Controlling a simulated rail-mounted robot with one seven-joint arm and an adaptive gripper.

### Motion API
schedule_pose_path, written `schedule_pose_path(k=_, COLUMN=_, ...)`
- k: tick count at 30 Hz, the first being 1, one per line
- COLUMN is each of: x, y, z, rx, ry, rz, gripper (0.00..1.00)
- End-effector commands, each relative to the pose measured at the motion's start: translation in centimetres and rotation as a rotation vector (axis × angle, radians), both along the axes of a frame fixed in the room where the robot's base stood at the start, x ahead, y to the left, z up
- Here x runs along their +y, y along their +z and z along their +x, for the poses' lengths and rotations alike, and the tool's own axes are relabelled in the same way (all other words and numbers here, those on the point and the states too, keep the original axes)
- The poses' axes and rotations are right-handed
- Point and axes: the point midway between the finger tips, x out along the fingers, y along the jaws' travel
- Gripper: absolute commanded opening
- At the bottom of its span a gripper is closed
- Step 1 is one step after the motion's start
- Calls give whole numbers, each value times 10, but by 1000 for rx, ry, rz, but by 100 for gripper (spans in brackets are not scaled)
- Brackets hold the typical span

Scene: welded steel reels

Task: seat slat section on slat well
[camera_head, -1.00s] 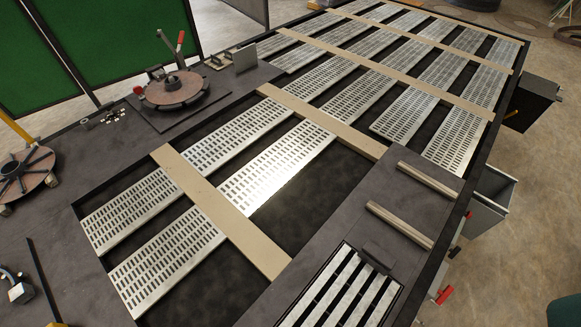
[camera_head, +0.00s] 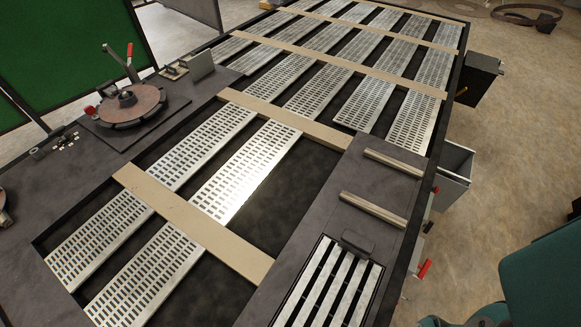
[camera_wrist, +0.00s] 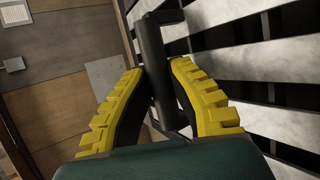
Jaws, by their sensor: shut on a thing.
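In the wrist view my gripper (camera_wrist: 158,98), with yellow ribbed fingers, is shut on a black bar handle (camera_wrist: 153,60). Light grey slats with dark gaps (camera_wrist: 245,65) lie to the right of the handle, so it looks like the handle of a slat section. In the head view a slatted panel (camera_head: 332,290) with pale bars and a black handle block (camera_head: 357,243) lies at the near end of the table. I cannot tell whether it is the same panel. My gripper does not show there. Which opening is the slat well is unclear; a dark recess (camera_head: 285,195) shows beside the perforated plates.
Perforated metal plates (camera_head: 250,165) lie in rows between beige cross strips (camera_head: 190,220). Two pale rails (camera_head: 375,208) lie on the dark table surface. A round fixture (camera_head: 130,103) with a red-handled clamp stands at left. Bins (camera_head: 455,165) hang at the right edge.

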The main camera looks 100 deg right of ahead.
Motion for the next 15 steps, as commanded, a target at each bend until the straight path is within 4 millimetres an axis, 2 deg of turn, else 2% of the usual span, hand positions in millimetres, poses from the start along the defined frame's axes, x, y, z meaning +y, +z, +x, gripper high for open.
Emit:
schedule_pose_path(k=1, x=2, y=5, z=2, rx=-11, ry=2, rz=8, gripper=0)
schedule_pose_path(k=15, x=3, y=-1, z=2, rx=-12, ry=2, rz=7, gripper=0)
